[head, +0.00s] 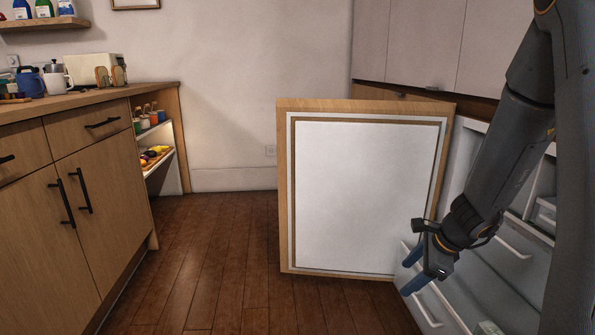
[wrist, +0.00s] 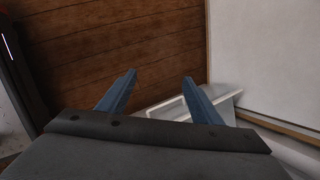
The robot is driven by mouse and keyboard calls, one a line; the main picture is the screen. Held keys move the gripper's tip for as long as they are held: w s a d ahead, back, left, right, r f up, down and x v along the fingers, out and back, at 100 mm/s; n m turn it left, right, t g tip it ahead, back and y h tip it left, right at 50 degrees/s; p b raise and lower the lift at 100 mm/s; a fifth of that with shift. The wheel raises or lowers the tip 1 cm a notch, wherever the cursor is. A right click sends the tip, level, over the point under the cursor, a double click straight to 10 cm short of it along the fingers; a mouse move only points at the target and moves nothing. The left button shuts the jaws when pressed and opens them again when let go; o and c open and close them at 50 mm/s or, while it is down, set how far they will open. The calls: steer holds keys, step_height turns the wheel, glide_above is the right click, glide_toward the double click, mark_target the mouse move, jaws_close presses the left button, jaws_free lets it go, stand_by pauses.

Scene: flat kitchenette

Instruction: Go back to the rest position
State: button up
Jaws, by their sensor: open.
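My gripper (head: 412,272) hangs low at the right in the head view, at the end of my dark arm. Its two blue fingers are spread apart with nothing between them. In the wrist view the open fingers (wrist: 158,95) point out over the wooden floor and a white drawer edge. An open appliance door (head: 365,195) with a white inner panel and wooden frame stands left of my gripper. White drawers (head: 478,290) of the open appliance lie just behind and right of the gripper; one appears pulled out. Whether the fingers touch a drawer I cannot tell.
The wooden floor (head: 225,240) between counter and door is clear.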

steer(key=s+a+r+n+g, duration=0.1)
steer(key=s+a+r+n, duration=0.25)
steer(key=a, duration=0.45)
steer(key=s+a+r+n+g+y, duration=0.1)
steer(key=s+a+r+n, duration=0.15)
steer(key=a+n, duration=0.4)
steer(key=s+a+r+n+g, duration=0.1)
steer(key=s+a+r+n, duration=0.2)
steer(key=a, duration=0.6)
steer(key=s+a+r+n+h, duration=0.1)
steer(key=s+a+r+n, duration=0.15)
steer(key=s+n, duration=0.35)
steer(key=s+a+r+n+g, duration=0.1)
steer(key=s+a+n, duration=0.25)
steer(key=s, duration=0.45)
steer(key=s+a+r+n+h, duration=0.1)
steer(key=s+a+n, duration=0.2)
steer(key=s+n, duration=0.35)
steer(key=d+r+m+h+p, duration=0.1)
steer(key=d+r+m+p, duration=0.2)
steer(key=d+r+p, duration=0.7)
steer(key=d+r+m+p, duration=0.4)
steer(key=d+r+p, duration=0.6)
steer(key=r+p, duration=0.6)
steer(key=p, duration=0.8)
steer(key=shift+s+d+h, duration=0.15)
steer(key=shift+d+h, duration=0.2)
steer(key=shift+h, duration=0.05)
